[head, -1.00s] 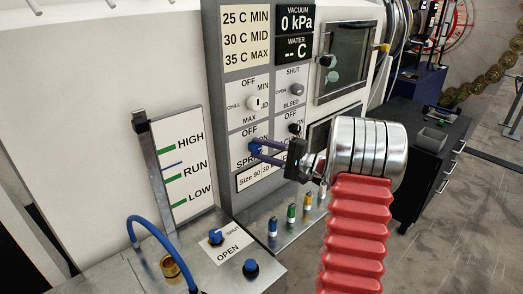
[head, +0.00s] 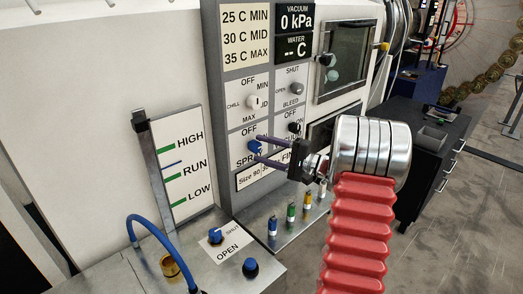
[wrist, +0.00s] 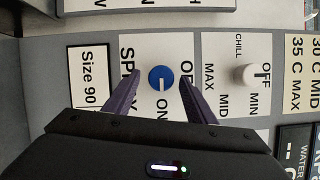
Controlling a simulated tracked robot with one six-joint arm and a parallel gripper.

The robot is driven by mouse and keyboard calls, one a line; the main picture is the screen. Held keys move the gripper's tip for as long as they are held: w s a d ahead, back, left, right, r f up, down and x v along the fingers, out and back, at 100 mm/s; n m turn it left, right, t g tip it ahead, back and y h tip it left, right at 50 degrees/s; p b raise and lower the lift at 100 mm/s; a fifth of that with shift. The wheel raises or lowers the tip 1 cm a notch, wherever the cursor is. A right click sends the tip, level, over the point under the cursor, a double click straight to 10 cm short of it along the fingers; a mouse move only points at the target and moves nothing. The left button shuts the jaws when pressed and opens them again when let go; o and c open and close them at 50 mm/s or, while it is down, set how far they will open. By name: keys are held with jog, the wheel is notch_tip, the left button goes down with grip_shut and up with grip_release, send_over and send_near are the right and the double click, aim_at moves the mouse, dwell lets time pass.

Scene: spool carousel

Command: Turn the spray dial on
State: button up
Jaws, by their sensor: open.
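The spray dial is a round blue knob (wrist: 161,79) with a white mark, on a white plate lettered OFF, ON and SPRAY. In the wrist view the mark appears to point down towards ON. In the head view the blue dial (head: 254,148) is partly visible by the fingertips. My gripper (head: 258,148) is open, with its purple fingers pointing at the panel. In the wrist view the fingertips (wrist: 160,77) stand on either side of the dial with gaps. I cannot tell how far they are from the panel.
The white chill dial (head: 254,102) is above the spray plate, and the grey bleed knob (head: 297,88) is up to its right. A small black knob (head: 294,127) sits close above my gripper. Several coloured fittings (head: 291,211) stand on the ledge below.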

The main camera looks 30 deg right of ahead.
jog(key=v, duration=1.2)
jog(key=shift+s+d, duration=0.2)
jog(key=shift+s, duration=0.05)
jog(key=s+a+f+m+g, duration=0.2)
jog(key=s+a+f+g, duration=0.15)
jog(key=f, duration=0.45)
jog(key=s+a+f+n+g+h, duration=0.1)
jog(key=s+a+f+g, duration=0.1)
jog(key=s+a+g, duration=0.3)
jog(key=s+a+f+n+g+h, duration=0.1)
jog(key=a+n+g, duration=0.1)
jog(key=a, duration=0.5)
jog(key=s+a+r+n+h, duration=0.2)
jog(key=s+a+r+n, duration=0.1)
jog(key=a, duration=0.4)
jog(key=s+a+r+n+h, duration=0.2)
jog(key=s+a+r+n, duration=0.1)
jog(key=a+r+n, duration=0.2)
jog(key=s+a+r+n+h, duration=0.3)
jog(key=s+a+r+n, duration=0.1)
jog(key=a, duration=0.5)
jog(key=shift+a+n, duration=0.25)
jog(key=shift+n, duration=0.25)
